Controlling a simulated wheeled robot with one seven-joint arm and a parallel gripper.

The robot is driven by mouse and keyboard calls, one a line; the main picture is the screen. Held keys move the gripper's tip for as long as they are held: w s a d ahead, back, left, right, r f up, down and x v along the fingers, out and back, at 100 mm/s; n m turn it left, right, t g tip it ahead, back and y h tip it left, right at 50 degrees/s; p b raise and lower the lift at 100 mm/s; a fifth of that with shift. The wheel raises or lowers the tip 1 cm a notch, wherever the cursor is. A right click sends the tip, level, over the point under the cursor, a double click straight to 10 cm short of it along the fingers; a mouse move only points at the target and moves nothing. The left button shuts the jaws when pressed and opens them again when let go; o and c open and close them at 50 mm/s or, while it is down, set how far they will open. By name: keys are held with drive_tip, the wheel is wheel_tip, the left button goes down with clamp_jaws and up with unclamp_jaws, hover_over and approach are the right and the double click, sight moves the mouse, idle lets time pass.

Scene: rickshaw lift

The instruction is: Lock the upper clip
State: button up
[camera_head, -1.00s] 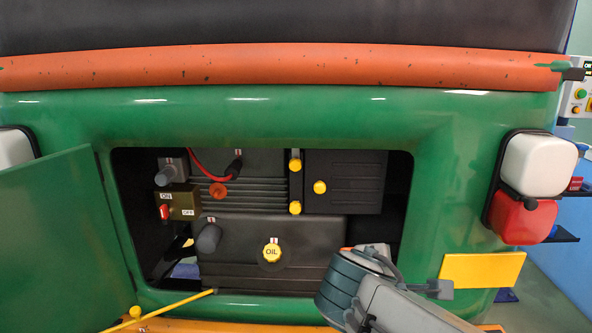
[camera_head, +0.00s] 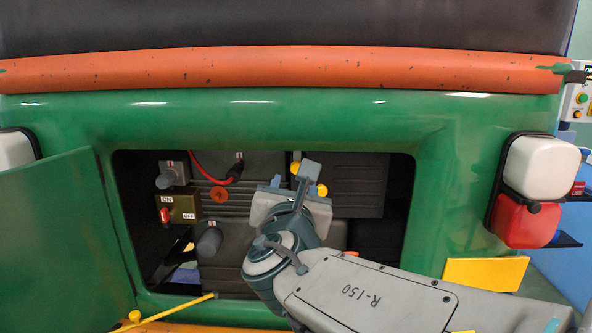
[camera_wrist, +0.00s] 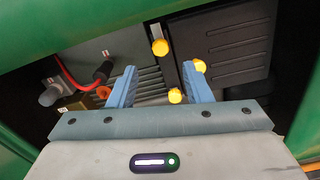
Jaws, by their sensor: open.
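The upper clip (camera_head: 295,167) is a small yellow knob on a pale metal strip at the left edge of a dark ribbed cover (camera_head: 358,185). It also shows in the wrist view (camera_wrist: 160,47), ahead of my gripper (camera_wrist: 158,75). A lower yellow clip (camera_wrist: 175,96) shows between the fingers near the right one. A yellow knob (camera_wrist: 200,65) on the cover is partly behind the right fingertip. In the head view my gripper hides the lower clip.
The green body frame (camera_head: 440,190) surrounds the engine opening. An open green door (camera_head: 62,235) stands at left. A red cable (camera_head: 208,172), a switch box (camera_head: 181,204) and a grey knob (camera_head: 209,241) lie left of my gripper. A yellow rod (camera_head: 178,309) crosses the lower left.

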sight(297, 169)
drive_tip(key=w, duration=0.8)
drive_tip(key=shift+w+d+p, duration=0.2)
drive_tip(key=shift+w+p, duration=0.1)
drive_tip(key=shift+p, duration=0.05)
drive_tip(key=shift+c, duration=0.4)
clamp_jaws()
